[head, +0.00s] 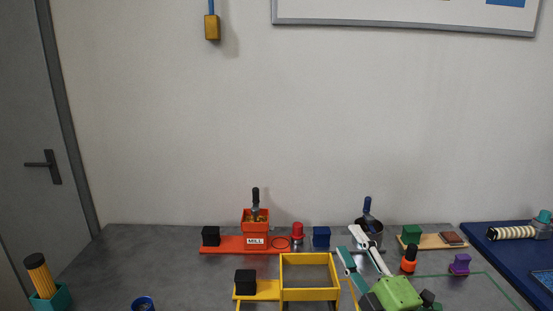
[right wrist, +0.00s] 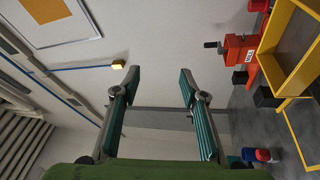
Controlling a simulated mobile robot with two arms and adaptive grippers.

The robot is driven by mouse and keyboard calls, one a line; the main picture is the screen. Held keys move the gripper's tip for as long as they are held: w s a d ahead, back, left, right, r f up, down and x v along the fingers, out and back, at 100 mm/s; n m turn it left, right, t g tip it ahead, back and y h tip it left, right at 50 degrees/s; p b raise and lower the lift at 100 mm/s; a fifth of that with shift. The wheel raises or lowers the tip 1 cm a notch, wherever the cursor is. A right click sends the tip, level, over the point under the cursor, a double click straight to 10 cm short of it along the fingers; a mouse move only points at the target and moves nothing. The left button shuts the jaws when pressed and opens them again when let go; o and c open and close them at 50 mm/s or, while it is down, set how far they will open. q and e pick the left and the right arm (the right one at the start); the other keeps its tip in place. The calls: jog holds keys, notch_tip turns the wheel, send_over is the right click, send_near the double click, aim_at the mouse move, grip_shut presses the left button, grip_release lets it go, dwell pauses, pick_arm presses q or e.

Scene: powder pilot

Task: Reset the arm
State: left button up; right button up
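My right gripper (head: 350,242) is at the lower right of the head view, with a green body and pale, teal-lined fingers. It is over the grey table, just right of the yellow frame (head: 310,294) and in front of the dark metal pot (head: 369,230). In the right wrist view my right gripper (right wrist: 159,78) has its fingers spread wide with nothing between them, so it is open and empty. My left gripper does not show in either view.
A red mill (head: 256,241) stands behind the yellow frame. A red-topped piece (head: 297,233), a blue block (head: 321,237), an orange-capped bottle (head: 409,259) and a purple piece (head: 460,264) stand nearby. A blue mat (head: 497,262) lies at right. The table's left part is mostly clear.

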jog(key=s+d+f+m+g+h, duration=0.35)
jog(key=s+f+m, duration=0.25)
jog(key=f, duration=0.4)
jog(key=s+d+f+m+g+h, duration=0.2)
jog(key=s+f+m+g+h, duration=0.3)
jog(key=f, duration=0.6)
jog(key=s+f+m+g+y, duration=0.1)
jog(key=s+f+m+g, duration=0.1)
jog(key=s+f, duration=0.35)
jog(key=s+a+f+m+g+y, duration=0.1)
jog(key=s+f+m+g, duration=0.15)
jog(key=s, duration=0.65)
jog(key=s+f+m+g+y, duration=0.1)
jog(key=s+f+g, duration=0.2)
jog(key=s, duration=0.5)
notch_tip(320, 180, down, 28)
jog(key=s+g+b, duration=0.1)
jog(key=s+b, duration=0.1)
jog(key=b, duration=0.1)
jog(key=s+d+f+g+b, duration=0.1)
jog(key=s+d+f+b, duration=0.1)
jog(key=s+f, duration=1.5)
notch_tip(320, 180, down, 3)
jog(key=shift+d+f+g+b, duration=0.1)
jog(key=shift+d+g+b, duration=0.2)
jog(key=shift+b, duration=0.15)
